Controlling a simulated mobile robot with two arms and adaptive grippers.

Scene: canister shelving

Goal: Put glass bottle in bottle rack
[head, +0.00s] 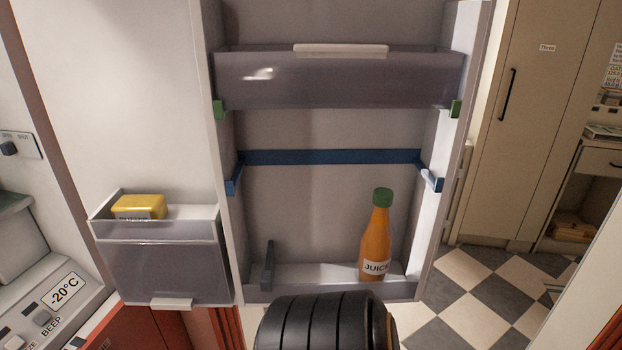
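An orange glass bottle (376,238) with a green cap and a white label reading "JUICE" stands upright at the right end of the lowest shelf of the door rack (318,277). It stands close to the right side wall of the door. The lower front of the shelf is partly hidden by a black ribbed rounded part at the bottom centre, which looks like part of my own body. Neither of my grippers shows in the head view.
A grey clear bin (338,82) with a white handle sits at the top of the door. A blue bar (330,157) spans its middle. A separate bin (165,265) at left holds a yellow box (139,207). A checkered floor (482,285) is open at right, before a tall cabinet (519,120).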

